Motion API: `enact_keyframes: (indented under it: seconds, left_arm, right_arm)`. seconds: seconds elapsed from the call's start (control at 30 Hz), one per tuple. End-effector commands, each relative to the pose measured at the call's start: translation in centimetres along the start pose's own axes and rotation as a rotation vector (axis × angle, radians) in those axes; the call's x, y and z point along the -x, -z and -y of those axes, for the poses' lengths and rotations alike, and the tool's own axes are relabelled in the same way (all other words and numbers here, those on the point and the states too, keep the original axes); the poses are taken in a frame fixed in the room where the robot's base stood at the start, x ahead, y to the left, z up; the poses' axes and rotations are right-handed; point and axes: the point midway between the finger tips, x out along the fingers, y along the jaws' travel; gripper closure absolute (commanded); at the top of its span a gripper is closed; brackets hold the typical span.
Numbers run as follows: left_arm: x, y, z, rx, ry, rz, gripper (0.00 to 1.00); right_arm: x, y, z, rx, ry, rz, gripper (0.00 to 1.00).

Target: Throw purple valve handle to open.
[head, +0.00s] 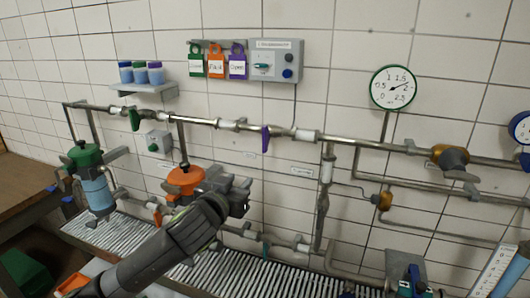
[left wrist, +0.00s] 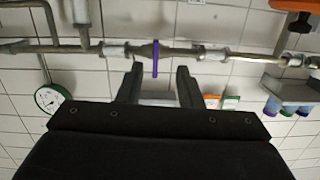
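The purple valve handle (head: 265,138) sits on the upper horizontal pipe (head: 200,121) in the head view and points down, across the pipe. My left gripper (head: 240,190) is below and left of it in the picture. In the left wrist view, which is turned over, the purple handle (left wrist: 156,58) shows between the two open fingers (left wrist: 158,85), narrow and edge-on. The fingers look apart from the handle; how far in depth I cannot tell. My right gripper is not in view.
A green handle (head: 134,119) is further left on the same pipe. A control box (head: 290,72) and tags (head: 217,63) hang above. An orange-topped pump (head: 184,182) stands behind my left arm. A gauge (head: 393,87) is at right. The wall around the purple handle is clear.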

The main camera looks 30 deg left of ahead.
Motion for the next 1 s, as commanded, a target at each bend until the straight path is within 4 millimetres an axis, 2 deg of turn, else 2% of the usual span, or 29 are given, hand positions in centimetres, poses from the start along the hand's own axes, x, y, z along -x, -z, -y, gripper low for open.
enact_keyframes:
  seconds: [0.03,0.1,0.2,0.37,0.57,1.0]
  left_arm:
    - [-0.3,2.1,0.0,0.007,-0.008,-0.048,0.67]
    - [-0.5,3.8,0.0,0.021,-0.016,-0.087,0.67]
    - [-0.8,4.9,-0.1,0.032,-0.023,-0.113,0.67]
    - [-2.0,5.3,-0.1,0.039,-0.023,-0.114,0.67]
    - [-4.9,5.7,-0.1,0.039,-0.022,-0.112,0.67]
    - [-11.6,6.4,-0.3,0.036,-0.022,-0.110,0.67]
  right_arm:
    - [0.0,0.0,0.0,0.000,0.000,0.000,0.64]
    - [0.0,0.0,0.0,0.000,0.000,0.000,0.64]
    - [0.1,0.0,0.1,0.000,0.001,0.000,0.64]
    - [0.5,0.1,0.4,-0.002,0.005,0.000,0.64]
    - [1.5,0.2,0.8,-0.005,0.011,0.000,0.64]
    - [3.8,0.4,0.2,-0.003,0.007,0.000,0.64]
